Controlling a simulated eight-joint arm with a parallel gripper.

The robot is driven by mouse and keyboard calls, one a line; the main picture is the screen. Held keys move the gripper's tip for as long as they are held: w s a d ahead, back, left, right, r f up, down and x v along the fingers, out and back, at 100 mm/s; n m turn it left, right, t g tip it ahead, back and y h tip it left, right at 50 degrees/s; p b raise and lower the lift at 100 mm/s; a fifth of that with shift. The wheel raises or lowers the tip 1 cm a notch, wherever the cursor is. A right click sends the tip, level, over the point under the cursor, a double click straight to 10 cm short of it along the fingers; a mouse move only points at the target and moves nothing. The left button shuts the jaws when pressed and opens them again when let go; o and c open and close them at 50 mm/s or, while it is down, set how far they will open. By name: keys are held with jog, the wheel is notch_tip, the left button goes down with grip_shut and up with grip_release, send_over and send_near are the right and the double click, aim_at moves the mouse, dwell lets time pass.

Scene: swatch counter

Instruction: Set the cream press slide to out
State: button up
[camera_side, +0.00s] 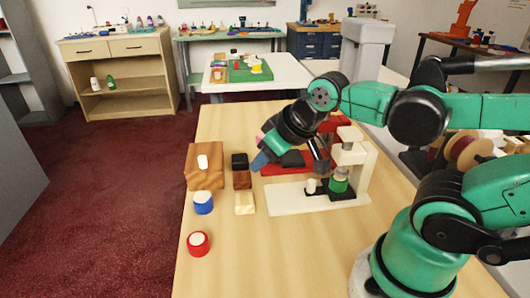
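The cream press (290,199) stands on the wooden table, with a long cream base and an upright frame on its right. Its dark slide (322,194) lies on the base, with a small white knob (311,186) at its left end. A green cylinder with a dark lower part (338,184) sits on the slide, beneath the press head (349,156). The slide appears to be in under the head. My gripper (290,155) hangs behind and left of the knob, apart from it. Its fingers are small and partly hidden, so I cannot tell its opening.
A red press (283,167) stands behind the cream one, partly covered by my arm. To the left are a wooden block with a white piece (202,161), a blue cylinder (203,203), a red cylinder (198,243) and several small blocks (242,180). The front table is clear.

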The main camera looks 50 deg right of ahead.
jog(key=shift+o, duration=1.4)
jog(key=d+f+n+g, duration=0.1)
jog(key=d+f+g, duration=0.1)
jog(key=d, duration=0.4)
jog(key=shift+s+d+f+g+h, duration=0.15)
jog(key=shift+s+f+g+h, duration=0.2)
jog(key=shift+g, duration=0.45)
jog(key=n+g, duration=0.2)
jog(key=g, duration=0.1)
send_over(312, 181)
jog(key=shift+w+a+f, duration=0.15)
jog(key=shift+f, duration=0.5)
jog(key=shift+w+a+f, duration=0.1)
jog(key=shift+a+f, duration=0.05)
jog(key=shift+f, duration=0.45)
jog(key=shift+s+d+f, duration=0.2)
jog(key=shift+d, duration=0.05)
jog(key=shift+d+f+y, duration=0.1)
jog(key=shift+f+y, duration=0.3)
jog(key=shift+y, duration=0.05)
jog(key=shift+f, duration=2.45)
grip_shut()
